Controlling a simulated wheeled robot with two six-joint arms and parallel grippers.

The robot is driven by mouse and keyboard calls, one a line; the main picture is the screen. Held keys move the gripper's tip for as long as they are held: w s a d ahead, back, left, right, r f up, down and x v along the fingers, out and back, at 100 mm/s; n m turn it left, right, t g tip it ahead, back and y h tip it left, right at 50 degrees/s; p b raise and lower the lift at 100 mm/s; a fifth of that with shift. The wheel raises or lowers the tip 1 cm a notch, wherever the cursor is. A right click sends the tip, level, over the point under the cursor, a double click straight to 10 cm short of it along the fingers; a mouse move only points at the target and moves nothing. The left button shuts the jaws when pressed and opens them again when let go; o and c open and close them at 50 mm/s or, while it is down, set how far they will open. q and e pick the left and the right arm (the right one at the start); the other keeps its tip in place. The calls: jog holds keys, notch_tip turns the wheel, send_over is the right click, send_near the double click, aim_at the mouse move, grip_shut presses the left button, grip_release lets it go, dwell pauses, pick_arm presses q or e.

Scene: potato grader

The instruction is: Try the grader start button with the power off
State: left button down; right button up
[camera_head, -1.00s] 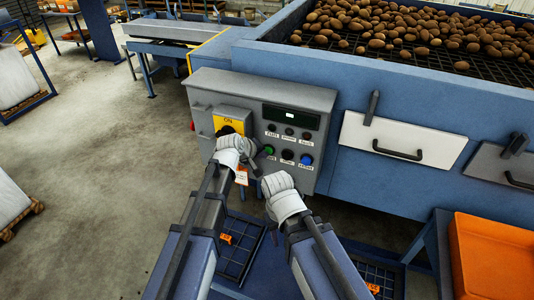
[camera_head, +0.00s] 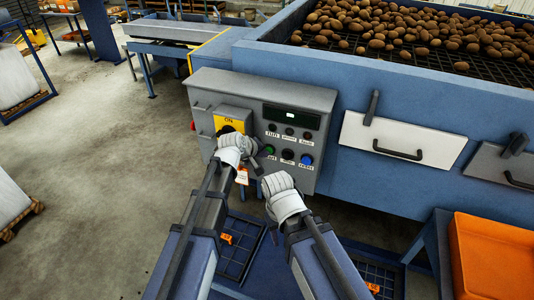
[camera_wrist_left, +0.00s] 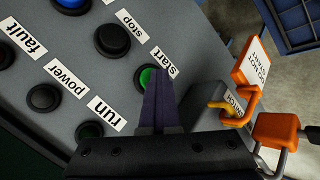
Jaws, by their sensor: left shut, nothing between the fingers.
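The grey control panel (camera_head: 200,85) stands in front of me in the head view. Its green start button (camera_wrist_left: 146,77) shows in the wrist view beside the "start" label; it also shows in the head view (camera_head: 268,149). My left gripper (camera_wrist_left: 157,75) is shut and empty, its fingertips at the start button and covering part of it. Contact or how far the button is pressed cannot be told. The run lamp (camera_wrist_left: 90,130), power lamp (camera_wrist_left: 44,98) and fault lamp (camera_wrist_left: 5,55) look dark. My right gripper (camera_head: 260,170) is below the panel's buttons; its jaws are too small to read.
A yellow "ON" plate (camera_head: 229,120) has a dark knob, partly behind my left wrist. An orange "DO NOT START" tag (camera_wrist_left: 252,62) and orange padlock (camera_wrist_left: 276,130) hang near it.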

pick_arm(q)
jog(key=shift+w, duration=0.15)
dwell(0.3)
jog(key=s+a, duration=0.2)
jog(key=s, duration=0.3)
jog(key=shift+s, duration=0.3)
jog(key=shift+a, duration=0.1)
dwell(0.5)
jog(key=s+a+f+m+g+y+b, duration=0.1)
jog(key=s+f+m+g+y+b, duration=0.1)
jog(key=s, duration=0.5)
jog(key=s+a+f+m+g+y+b, duration=0.2)
jog(key=s+f+m+g, duration=0.1)
jog(key=s+f, duration=0.4)
jog(key=s+a+f+m+g+y+b, duration=0.1)
jog(key=s+f+m+g+y+b, duration=0.1)
jog(key=s, duration=0.7)
notch_tip(320, 180, down, 3)
jog(key=shift+a+r+m+g+b, duration=0.2)
jog(key=shift+a+m+g+b, duration=0.25)
jog(key=shift+m, duration=0.65)
jog(key=shift+d, duration=0.15)
